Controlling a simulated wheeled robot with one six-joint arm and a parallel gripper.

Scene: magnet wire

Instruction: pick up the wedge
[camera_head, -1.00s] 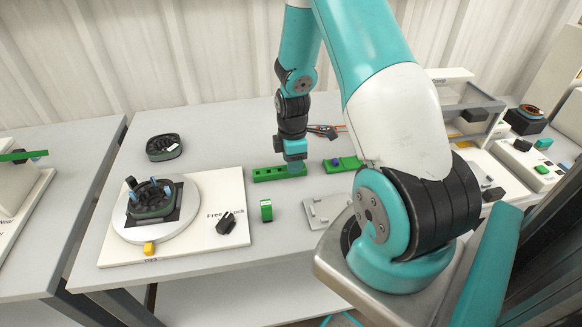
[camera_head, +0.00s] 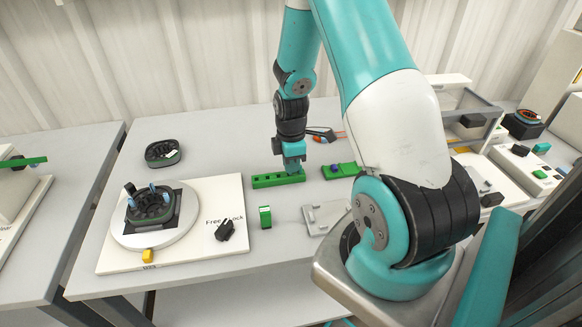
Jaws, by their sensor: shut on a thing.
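My gripper (camera_head: 293,168) points down at the right part of a long green block with holes (camera_head: 266,181) in the middle of the table. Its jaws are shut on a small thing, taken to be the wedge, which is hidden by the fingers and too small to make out. The fingertips are at or just above the top of the green block; I cannot tell whether they touch it.
A second green block (camera_head: 340,171) lies right of my gripper, with pliers (camera_head: 322,135) behind.

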